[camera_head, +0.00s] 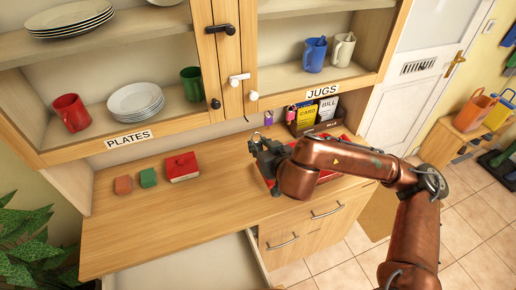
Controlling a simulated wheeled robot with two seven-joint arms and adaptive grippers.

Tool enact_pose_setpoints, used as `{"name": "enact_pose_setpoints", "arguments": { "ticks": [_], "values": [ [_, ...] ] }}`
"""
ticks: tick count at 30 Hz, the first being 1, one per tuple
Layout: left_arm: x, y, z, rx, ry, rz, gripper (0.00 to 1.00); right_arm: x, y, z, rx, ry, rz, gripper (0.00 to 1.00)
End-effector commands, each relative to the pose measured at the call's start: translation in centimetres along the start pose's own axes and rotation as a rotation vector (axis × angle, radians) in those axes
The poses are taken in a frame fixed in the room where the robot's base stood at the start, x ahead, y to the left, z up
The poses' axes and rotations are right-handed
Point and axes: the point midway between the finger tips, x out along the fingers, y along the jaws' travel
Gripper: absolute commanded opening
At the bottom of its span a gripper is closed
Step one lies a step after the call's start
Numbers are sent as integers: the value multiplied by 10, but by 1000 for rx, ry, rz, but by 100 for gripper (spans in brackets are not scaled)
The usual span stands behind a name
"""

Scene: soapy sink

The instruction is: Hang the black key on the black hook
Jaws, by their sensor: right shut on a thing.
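My right gripper (258,148), dark grey, is above the wooden counter, below the cabinet's lower edge and near the wall. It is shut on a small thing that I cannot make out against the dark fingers. I cannot pick out the black key or the black hook for certain. A small purple item (268,117) hangs on the wall just behind the gripper, and a pinkish one (290,114) is to its right. My left gripper is not in view.
The counter's front left is clear. A drawer (205,268) is open below.

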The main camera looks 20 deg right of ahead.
Motion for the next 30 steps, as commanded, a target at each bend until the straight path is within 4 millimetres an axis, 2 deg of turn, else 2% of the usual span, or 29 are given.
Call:
{"name": "enact_pose_setpoints", "arguments": {
  "ticks": [1,5,18,30],
  "values": [
    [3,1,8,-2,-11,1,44,1,0,-4,0,24,0,8],
    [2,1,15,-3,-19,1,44,1,1,-11,1,45,0,8],
    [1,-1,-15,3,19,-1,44,23,0,-18,0,39,0,8],
    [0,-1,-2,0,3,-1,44,45,0,-26,1,39,-1,8]
  ]
}}
